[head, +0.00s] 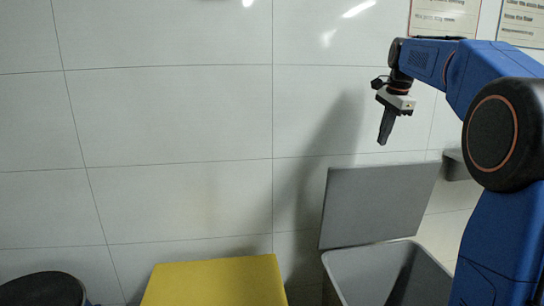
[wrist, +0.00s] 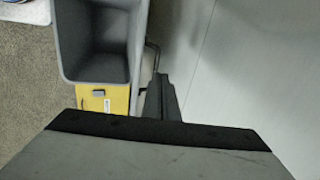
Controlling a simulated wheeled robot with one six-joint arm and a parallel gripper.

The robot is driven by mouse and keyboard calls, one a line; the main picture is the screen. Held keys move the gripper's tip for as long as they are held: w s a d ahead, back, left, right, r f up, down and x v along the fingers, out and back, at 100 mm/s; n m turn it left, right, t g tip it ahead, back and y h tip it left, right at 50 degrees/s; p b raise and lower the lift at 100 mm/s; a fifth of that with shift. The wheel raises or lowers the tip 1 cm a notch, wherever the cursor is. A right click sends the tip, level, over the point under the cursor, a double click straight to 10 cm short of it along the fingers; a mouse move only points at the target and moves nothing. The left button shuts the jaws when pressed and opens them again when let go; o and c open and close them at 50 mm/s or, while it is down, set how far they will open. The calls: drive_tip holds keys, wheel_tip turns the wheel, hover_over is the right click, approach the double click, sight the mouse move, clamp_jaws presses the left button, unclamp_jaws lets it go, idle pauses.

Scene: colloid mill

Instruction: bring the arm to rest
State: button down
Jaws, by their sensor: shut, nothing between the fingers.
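My blue arm (head: 485,80) comes in from the right in the head view, bent at the elbow, with its forearm reaching left. My gripper (head: 382,141) hangs from the wrist and points down, in front of the tiled wall. Its dark fingers are shut together and hold nothing. The gripper also shows in the wrist view (wrist: 162,82), fingers together. It hangs above and apart from the open grey bin, touching nothing that I can see.
The grey bin (head: 345,283) stands below with its lid (head: 378,203) raised against the wall. A yellow box (head: 215,284) stands left of it, and a black round-topped thing (head: 42,288) at the lower left. Notices (head: 445,17) hang top right. The space left of my gripper is clear.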

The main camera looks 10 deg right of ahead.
drive_tip(key=s+a+f+n, duration=0.4)
drive_tip(key=s+a+f, duration=0.1)
drive_tip(key=s, duration=0.5)
drive_tip(key=s+a+f+n+t, duration=0.1)
drive_tip(key=s+a+f+n, duration=0.35)
drive_tip(key=s, duration=0.55)
drive_tip(key=s+a+f+n, duration=0.4)
drive_tip(key=s+a+f, duration=0.15)
drive_tip(key=s, duration=0.35)
drive_tip(key=s+a+f+n, duration=0.1)
drive_tip(key=s+f+n, duration=0.3)
drive_tip(key=s+f, duration=0.6)
drive_tip(key=shift+s+a+f+n+t, duration=0.15)
drive_tip(key=shift+s+f+n+t, duration=0.2)
drive_tip(key=shift+f, duration=0.4)
